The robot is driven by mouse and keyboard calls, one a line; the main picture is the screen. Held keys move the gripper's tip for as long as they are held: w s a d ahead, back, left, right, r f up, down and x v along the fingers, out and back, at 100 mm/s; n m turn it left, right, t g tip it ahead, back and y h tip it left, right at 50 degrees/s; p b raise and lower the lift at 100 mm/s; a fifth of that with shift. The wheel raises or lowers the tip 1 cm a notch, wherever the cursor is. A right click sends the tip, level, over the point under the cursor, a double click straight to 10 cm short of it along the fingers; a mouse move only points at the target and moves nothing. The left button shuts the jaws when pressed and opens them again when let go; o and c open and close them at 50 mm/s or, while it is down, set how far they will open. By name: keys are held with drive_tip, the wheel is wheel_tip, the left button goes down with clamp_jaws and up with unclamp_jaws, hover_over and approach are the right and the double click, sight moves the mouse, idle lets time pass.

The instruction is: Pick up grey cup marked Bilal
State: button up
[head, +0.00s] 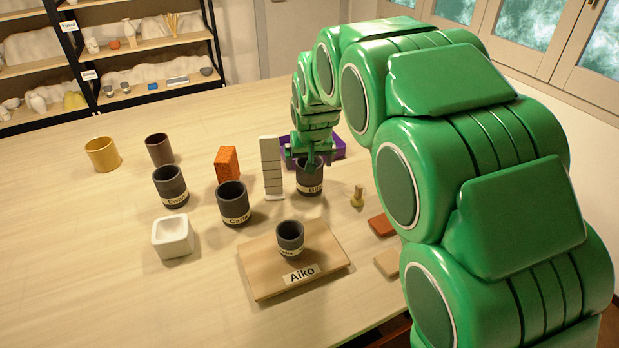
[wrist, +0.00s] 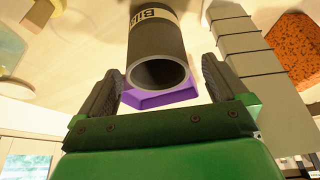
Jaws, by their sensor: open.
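The dark grey cup with a label starting "Bil" (head: 310,182) stands upright on the table, right of centre in the head view. In the wrist view the same cup (wrist: 158,48) shows its open rim and label between the two fingers. My gripper (head: 308,163) is above the cup's rim in the head view, partly covering it. In the wrist view my gripper (wrist: 162,85) is open, with one finger on each side of the cup and gaps visible on both sides. I cannot tell how far the fingertips reach down along the cup.
A board marked Aiko (head: 262,278) bears a small cup (head: 290,238). A brass-coloured piece (head: 357,196) stands right.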

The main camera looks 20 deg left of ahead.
drive_tip(key=shift+x, duration=2.5)
drive_tip(key=shift+w+d+r, duration=0.1)
drive_tip(key=shift+d, duration=0.05)
drive_tip(key=c, duration=1)
